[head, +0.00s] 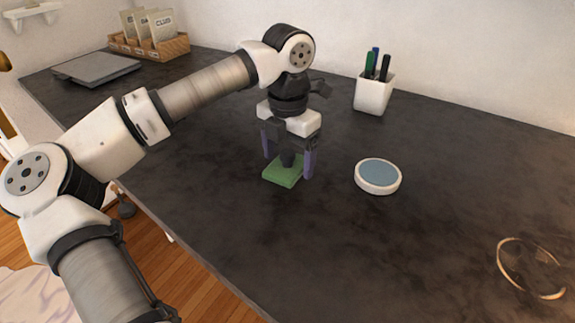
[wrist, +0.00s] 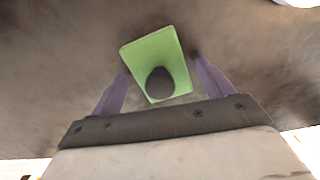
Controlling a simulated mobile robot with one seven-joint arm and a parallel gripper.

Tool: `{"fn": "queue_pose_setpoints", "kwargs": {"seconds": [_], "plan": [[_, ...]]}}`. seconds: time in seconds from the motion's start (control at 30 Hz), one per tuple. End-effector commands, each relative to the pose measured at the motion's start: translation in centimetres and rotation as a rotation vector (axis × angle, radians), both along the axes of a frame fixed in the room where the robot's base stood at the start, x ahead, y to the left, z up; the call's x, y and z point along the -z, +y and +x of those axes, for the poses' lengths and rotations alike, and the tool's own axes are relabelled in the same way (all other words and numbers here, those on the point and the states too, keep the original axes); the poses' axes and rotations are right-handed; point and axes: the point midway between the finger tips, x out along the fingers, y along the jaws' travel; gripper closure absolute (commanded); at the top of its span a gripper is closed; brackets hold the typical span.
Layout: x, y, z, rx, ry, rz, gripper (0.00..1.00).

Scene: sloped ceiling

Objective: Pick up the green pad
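The green pad (head: 277,175) lies flat on the dark tabletop near the middle, a squarish block with a dark rounded knob (head: 288,159) on it. In the wrist view the pad (wrist: 150,49) sits between the fingers, slightly turned, with the knob (wrist: 160,82) near its closer edge. My gripper (head: 288,165) points down over the pad, its two purple fingers spread to either side. In the wrist view my gripper (wrist: 161,69) is open, with a gap between each finger and the pad. The fingertips' height above the table is hard to tell.
A round white dish with a blue top (head: 378,175) lies right of the pad. A white pen cup (head: 374,94) stands behind. A glass-like ring (head: 531,268) is at the right front. A wooden box of packets (head: 150,45) and a grey flat device (head: 97,68) are back left.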

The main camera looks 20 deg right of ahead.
Motion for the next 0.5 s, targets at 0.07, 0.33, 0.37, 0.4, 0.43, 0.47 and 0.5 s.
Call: {"fn": "queue_pose_setpoints", "kwargs": {"seconds": [0.07, 0.33, 0.37, 0.4, 0.43, 0.47, 0.5], "plan": [[-0.02, 0.00, 0.00, 0.000, 0.000, 0.000, 0.31], [-0.03, 0.00, 0.00, 0.000, 0.000, 0.000, 0.60], [-0.03, 0.00, 0.00, 0.000, 0.000, 0.000, 0.60], [-0.03, 0.00, 0.00, 0.000, 0.000, 0.000, 0.60], [-0.03, 0.00, 0.00, 0.000, 0.000, 0.000, 0.60], [-0.04, 0.00, 0.00, 0.000, 0.000, 0.000, 0.60], [-0.07, 0.00, 0.00, 0.000, 0.000, 0.000, 0.60]]}}
